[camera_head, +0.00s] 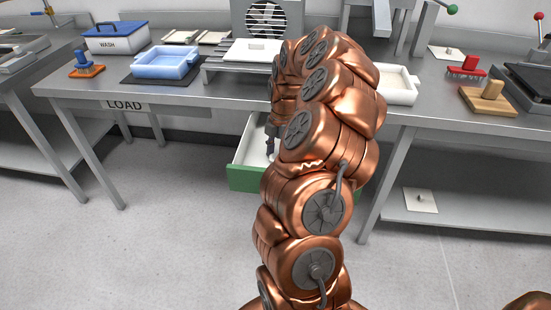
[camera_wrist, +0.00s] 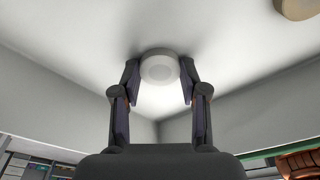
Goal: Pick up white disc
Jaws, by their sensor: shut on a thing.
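The white disc (camera_wrist: 159,67) is round, with a smaller raised round part in its middle. In the wrist view it sits between the fingertips of my gripper (camera_wrist: 160,77), which is shut on it from both sides. Around it are the pale floor and walls of an open drawer (camera_head: 246,140) with a green front. Whether the disc touches the drawer floor I cannot tell. In the head view my arm hides most of the drawer, and my gripper (camera_head: 270,140) shows only in part, reaching down into it.
A tan object (camera_wrist: 297,8) lies in the top right corner of the wrist view. The steel bench (camera_head: 190,93) above the drawer bears a blue tray (camera_head: 166,63), a WASH box (camera_head: 115,38) and a white tray (camera_head: 401,88). The floor in front is clear.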

